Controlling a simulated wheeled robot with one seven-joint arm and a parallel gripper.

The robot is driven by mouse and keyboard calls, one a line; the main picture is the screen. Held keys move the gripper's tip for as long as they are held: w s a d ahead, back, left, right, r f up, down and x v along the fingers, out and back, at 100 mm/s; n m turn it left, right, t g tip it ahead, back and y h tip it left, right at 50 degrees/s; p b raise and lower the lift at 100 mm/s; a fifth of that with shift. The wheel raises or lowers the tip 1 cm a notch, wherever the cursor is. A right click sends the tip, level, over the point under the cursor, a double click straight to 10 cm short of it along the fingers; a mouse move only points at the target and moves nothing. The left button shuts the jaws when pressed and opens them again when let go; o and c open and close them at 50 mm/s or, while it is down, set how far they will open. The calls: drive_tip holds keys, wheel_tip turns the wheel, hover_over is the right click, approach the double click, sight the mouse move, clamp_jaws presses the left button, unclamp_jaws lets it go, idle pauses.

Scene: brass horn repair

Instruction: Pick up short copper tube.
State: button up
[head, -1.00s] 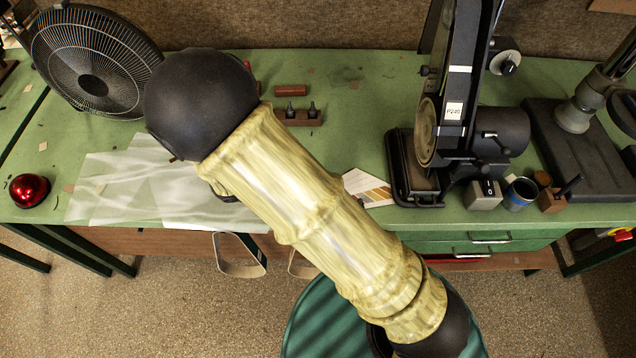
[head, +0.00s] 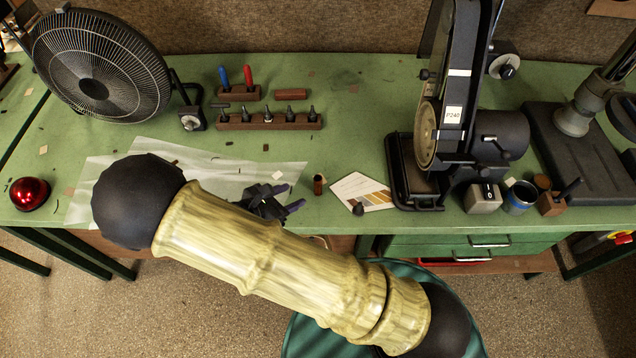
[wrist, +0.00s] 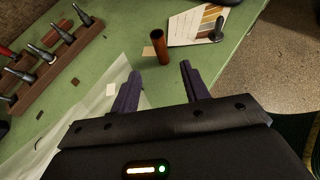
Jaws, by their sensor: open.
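The short copper tube (head: 319,184) stands upright on the green bench, just right of the translucent sheet. In the wrist view the tube (wrist: 160,47) is reddish brown with a dark open top, ahead of and between the lines of my two fingers. My gripper (head: 287,199) is open and empty. It is left of the tube in the head view and apart from it. In the wrist view its fingers (wrist: 160,74) point toward the tube. My arm hides part of the bench's front edge.
A wooden rack (head: 240,122) of several dark tips stands behind. A belt sander (head: 410,190) is further right, a fan (head: 95,90) at far left. Bench between rack and tube is mostly clear.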

sight(315, 185)
drive_tip(key=p+x, duration=0.2)
drive_tip(key=x, duration=0.6)
drive_tip(key=shift+w+d+f, duration=0.1)
drive_tip(key=shift+d, duration=0.05)
drive_tip(key=shift+w+d+f+p, duration=0.1)
drive_tip(key=shift+w+d+p, duration=0.15)
drive_tip(key=shift+d+p, duration=0.1)
drive_tip(key=shift+p+x, duration=1.05)
drive_tip(key=shift+x, duration=1.15)
drive_tip(key=shift+a, duration=0.1)
clamp_jaws()
wheel_tip(315, 185, up, 10)
drive_tip(key=b, duration=0.2)
drive_tip(key=shift+b, duration=0.35)
